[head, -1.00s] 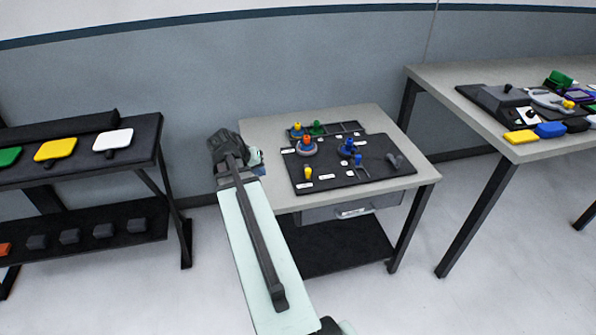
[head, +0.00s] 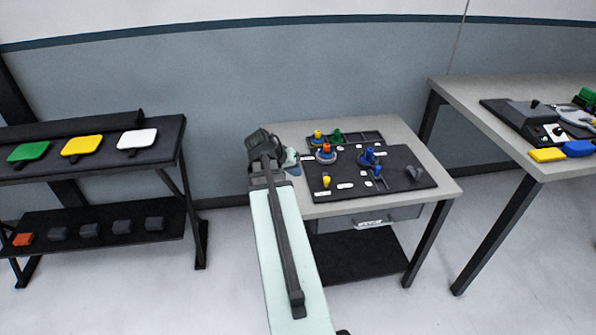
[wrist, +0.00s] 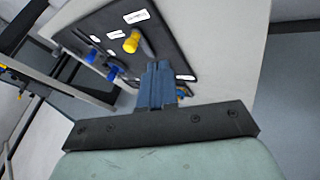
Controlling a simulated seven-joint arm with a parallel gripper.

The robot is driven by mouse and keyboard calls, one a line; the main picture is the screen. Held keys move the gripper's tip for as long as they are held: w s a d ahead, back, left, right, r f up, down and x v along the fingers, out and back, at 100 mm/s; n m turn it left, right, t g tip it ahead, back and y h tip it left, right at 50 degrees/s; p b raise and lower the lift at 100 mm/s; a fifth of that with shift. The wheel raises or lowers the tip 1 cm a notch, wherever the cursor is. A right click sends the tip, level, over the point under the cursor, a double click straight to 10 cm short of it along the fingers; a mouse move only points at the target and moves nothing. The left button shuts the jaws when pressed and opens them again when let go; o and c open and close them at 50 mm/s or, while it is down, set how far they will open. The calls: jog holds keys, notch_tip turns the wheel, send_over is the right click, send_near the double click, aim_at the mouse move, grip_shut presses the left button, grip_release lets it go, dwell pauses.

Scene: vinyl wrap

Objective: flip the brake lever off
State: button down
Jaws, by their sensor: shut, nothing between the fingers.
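A dark control board (head: 385,173) lies on the small grey table, with several levers and knobs and white labels. I cannot read the labels, so I cannot tell which part is the brake lever. A yellow-topped lever (head: 326,181) is at the front left, a red-orange knob on a round base (head: 326,151) behind it, blue-handled parts (head: 368,156) in the middle and a dark grey lever (head: 414,172) at the right. My gripper (head: 292,157) is shut and empty, left of the board. In the wrist view its fingers (wrist: 157,82) are together, below the yellow lever (wrist: 131,42) in the picture.
A tray with a yellow and a green piece (head: 337,136) is at the table's back. A left rack (head: 90,150) holds green, yellow and white paddles. A larger right table (head: 540,115) carries another device and coloured blocks. Floor shows between the furniture.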

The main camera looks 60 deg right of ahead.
aim_at(327, 182)
jog(key=x, duration=0.8)
jog(key=shift+f, duration=0.1)
jog(key=shift+s+d, duration=0.8)
jog(key=shift+s, duration=0.35)
jog(key=shift+s+d, duration=0.3)
jog(key=shift+s, duration=0.15)
jog(key=shift+s, duration=0.4)
jog(key=shift+s+d, duration=0.35)
jog(key=shift+s, duration=0.45)
jog(key=shift+s+d, duration=0.55)
jog(key=shift+s, duration=0.3)
jog(key=shift+s+d, duration=0.75)
jog(key=shift+d, duration=0.2)
jog(key=shift+s+d, duration=0.25)
jog(key=shift+d, duration=0.2)
jog(key=shift+s+d, duration=0.2)
jog(key=shift+d, duration=0.25)
